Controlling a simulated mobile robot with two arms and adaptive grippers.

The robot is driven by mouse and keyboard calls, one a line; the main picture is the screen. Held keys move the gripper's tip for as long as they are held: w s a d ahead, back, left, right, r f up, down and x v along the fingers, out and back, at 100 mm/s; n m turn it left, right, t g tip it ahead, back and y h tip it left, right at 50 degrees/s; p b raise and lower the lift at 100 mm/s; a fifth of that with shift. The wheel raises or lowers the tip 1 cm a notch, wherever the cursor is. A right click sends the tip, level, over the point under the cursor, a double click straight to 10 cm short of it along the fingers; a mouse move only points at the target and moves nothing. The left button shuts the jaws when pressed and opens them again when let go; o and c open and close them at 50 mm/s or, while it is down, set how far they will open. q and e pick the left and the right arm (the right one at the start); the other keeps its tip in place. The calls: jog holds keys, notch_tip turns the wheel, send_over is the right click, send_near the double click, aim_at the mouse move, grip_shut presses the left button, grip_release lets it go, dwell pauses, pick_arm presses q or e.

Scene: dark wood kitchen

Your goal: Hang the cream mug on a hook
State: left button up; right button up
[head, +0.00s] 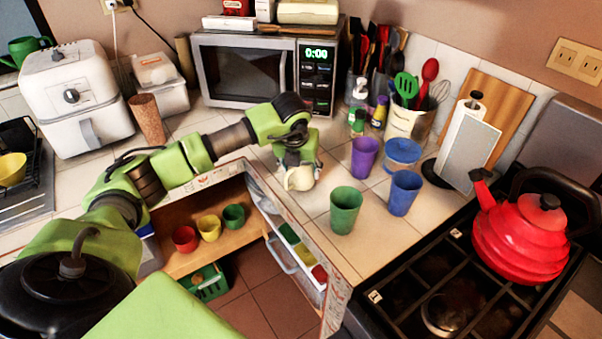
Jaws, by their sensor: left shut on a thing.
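My left gripper (297,163) points down over the tiled counter, just in front of the microwave. It is shut on the cream mug (300,180), whose lower part shows below the fingers. I cannot tell whether the mug touches the counter; its handle is hard to make out. I cannot make out a hook. A red cup (185,239), a yellow cup (209,228) and a green cup (234,216) sit in a row at the wooden cabinet below the counter. My right gripper is out of view.
The microwave (245,72) is behind. A red kettle (520,240) sits on the stove at right.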

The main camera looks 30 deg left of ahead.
pick_arm(q)
jog(key=s+d+r+b, duration=0.1)
jog(key=s+r+b, duration=0.4)
jog(key=s+r, duration=0.7)
jog(key=shift+s+d, duration=0.4)
jog(key=shift+s, duration=0.55)
dwell(0.3)
